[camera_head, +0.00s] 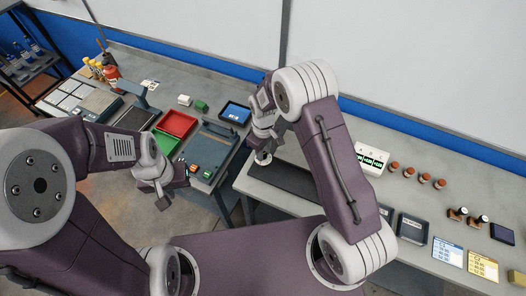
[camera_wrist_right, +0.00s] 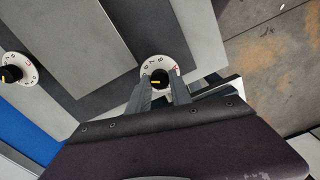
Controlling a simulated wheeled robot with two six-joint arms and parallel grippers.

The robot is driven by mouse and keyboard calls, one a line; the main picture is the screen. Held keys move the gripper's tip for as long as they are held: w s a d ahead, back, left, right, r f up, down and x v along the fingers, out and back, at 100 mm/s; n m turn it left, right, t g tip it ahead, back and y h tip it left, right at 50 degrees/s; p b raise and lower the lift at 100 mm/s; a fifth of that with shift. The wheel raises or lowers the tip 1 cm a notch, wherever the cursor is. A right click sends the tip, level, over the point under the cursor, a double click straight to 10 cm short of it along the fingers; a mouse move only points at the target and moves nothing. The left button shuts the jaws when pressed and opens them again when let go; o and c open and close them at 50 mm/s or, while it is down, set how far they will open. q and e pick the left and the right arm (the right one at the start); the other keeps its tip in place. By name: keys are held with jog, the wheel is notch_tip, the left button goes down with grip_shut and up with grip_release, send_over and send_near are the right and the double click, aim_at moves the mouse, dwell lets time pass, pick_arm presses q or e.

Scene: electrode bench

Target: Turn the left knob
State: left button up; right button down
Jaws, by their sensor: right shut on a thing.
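The left knob (camera_wrist_right: 161,78) has a black cap with a yellow mark on a white numbered dial. It shows at the top centre of the right wrist view, with the yellow mark toward the picture's left. My right gripper (camera_wrist_right: 160,92) is shut on it, one finger on each side. In the head view the white dial (camera_head: 263,158) shows just below my right gripper (camera_head: 262,142), at the bench's left end. A second knob (camera_wrist_right: 13,72) with a similar dial stands free in the right wrist view. My left gripper (camera_head: 172,192) is empty and looks open, away from the knobs.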

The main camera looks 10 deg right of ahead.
jog(key=shift+w+r, duration=0.1)
jog(key=shift+r, duration=0.05)
jog(key=c, duration=1.5)
grip_release()
jog(key=o, duration=0.3)
jog(key=shift+o, duration=0.2)
jog(key=shift+r, duration=0.15)
notch_tip(320, 180, up, 9)
jog(key=b, duration=0.1)
jog(key=shift+b, duration=0.3)
jog(key=shift+d, duration=0.1)
